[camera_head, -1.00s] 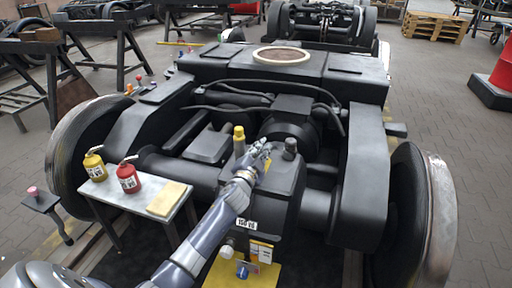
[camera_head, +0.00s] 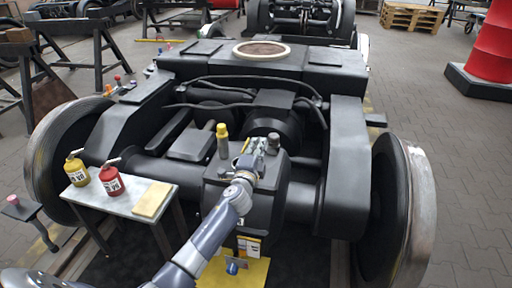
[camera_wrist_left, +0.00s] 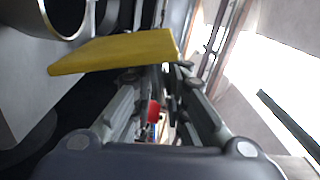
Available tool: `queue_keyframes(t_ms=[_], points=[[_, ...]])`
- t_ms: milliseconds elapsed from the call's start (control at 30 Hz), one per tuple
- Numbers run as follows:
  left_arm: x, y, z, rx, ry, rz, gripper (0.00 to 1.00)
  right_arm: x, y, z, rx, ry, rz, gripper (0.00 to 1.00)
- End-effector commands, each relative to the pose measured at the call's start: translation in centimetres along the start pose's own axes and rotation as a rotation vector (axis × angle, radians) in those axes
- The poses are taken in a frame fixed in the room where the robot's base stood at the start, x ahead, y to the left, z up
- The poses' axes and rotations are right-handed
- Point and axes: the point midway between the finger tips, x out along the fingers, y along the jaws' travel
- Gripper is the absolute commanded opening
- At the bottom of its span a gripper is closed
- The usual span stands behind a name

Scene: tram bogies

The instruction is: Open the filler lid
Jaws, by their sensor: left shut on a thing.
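The gearbox housing (camera_head: 217,170) stands at the middle of the bogie in the head view. My left gripper (camera_head: 257,146) is over its top, between a yellow-topped post (camera_head: 222,140) and a dark cap (camera_head: 273,143). In the left wrist view, a flat yellow lid-like plate (camera_wrist_left: 115,52) lies across the tips of my left gripper (camera_wrist_left: 155,75). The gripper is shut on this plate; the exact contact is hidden. The plate is mostly hidden by the gripper in the head view. My right gripper is not in view.
A small table (camera_head: 125,202) at the left holds a yellow can (camera_head: 75,171), a red can (camera_head: 111,181) and a yellow cloth-like pad (camera_head: 152,199). Large wheels (camera_head: 405,210) flank the bogie. A red drum (camera_head: 492,55) stands at the right.

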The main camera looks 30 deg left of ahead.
Motion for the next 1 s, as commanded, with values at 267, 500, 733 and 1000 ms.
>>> queue_keyframes(t_ms=[267,500,733,1000], points=[[0.1,-0.5,0.5,0.017,-0.011,-0.007,0.0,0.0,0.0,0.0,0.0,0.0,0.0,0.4],[0.2,-0.5,0.4,0.015,-0.009,-0.008,0.31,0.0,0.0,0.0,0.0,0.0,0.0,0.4],[0.1,-0.3,0.1,0.01,-0.003,-0.005,0.31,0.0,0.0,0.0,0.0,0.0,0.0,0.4],[-1.1,-0.1,0.1,0.01,-0.002,-0.003,0.31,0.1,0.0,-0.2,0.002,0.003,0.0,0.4]])
